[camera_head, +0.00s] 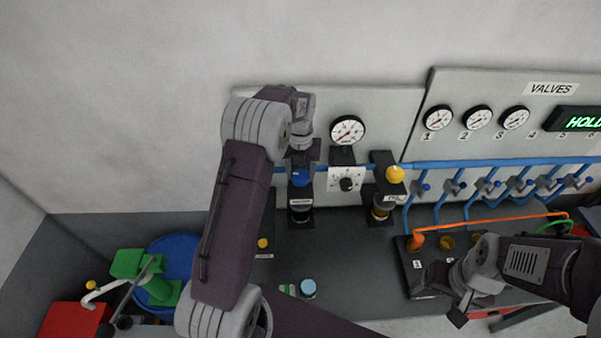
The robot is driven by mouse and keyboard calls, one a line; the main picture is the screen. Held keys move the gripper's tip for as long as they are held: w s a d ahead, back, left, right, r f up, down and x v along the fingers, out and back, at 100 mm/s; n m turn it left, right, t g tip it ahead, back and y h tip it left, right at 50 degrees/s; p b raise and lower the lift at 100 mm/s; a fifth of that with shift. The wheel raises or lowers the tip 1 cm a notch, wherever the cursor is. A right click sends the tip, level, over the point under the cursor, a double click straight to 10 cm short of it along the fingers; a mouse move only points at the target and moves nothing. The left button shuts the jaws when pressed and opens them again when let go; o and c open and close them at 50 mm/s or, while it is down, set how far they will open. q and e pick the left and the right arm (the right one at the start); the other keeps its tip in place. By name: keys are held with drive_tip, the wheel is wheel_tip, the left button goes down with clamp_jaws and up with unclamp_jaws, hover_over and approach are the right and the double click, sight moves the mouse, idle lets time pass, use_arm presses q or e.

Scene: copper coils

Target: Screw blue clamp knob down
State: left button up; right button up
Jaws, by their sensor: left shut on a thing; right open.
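The blue clamp knob (300,178) sits on top of a black clamp stand (301,212) at the back of the bench, left of centre. My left gripper (302,165) comes down onto the knob from above and is shut on it. Its fingers hide the upper part of the knob. My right gripper (462,303) is open and empty at the lower right, in front of the black block with the orange tube, far from the knob.
A yellow-knobbed clamp (394,174) stands to the right, with a dial box (346,181) and a gauge (347,130) between. A blue pipe with several valves runs along the back right. A small jar (308,288) stands on the bench (350,255), whose middle is mostly clear. A blue bowl (172,252) is at left.

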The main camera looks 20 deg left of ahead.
sight(301, 174)
idle(0.5)
use_arm(q)
drive_tip(key=o, duration=1.4)
drive_tip(key=shift+c, duration=0.2)
drive_tip(key=shift+r, duration=0.2)
wheel_tip(301, 174, up, 8)
drive_tip(key=b, duration=0.3)
drive_tip(key=shift+r, duration=0.4)
